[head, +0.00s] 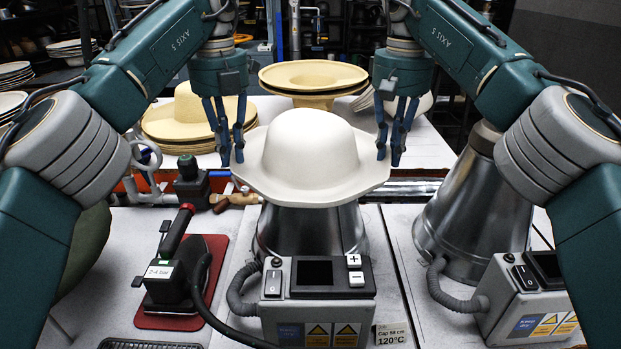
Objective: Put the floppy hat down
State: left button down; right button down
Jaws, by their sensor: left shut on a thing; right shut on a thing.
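The floppy hat (310,150) is cream white with a wide, slightly wavy brim. It is level in the middle of the head view, directly above a metal heated form (312,230). Its brim hides the top of the form, so I cannot tell whether the hat touches it. My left gripper (232,160) is shut on the left side of the brim. My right gripper (390,160) is shut on the right side of the brim. Both grippers point downward.
A control box (318,303) stands before the form. An iron (178,275) rests on a red mat (207,243) at left. A second metal form (478,215) stands at right.

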pick_arm(q)
jog(key=c, duration=1.7)
grip_release()
jog(key=shift+a+f, duration=0.15)
jog(key=shift+c, duration=0.2)
pick_arm(e)
jog(key=c, duration=1.7)
grip_release()
jog(key=shift+d+f, duration=0.1)
jog(key=shift+f, duration=0.05)
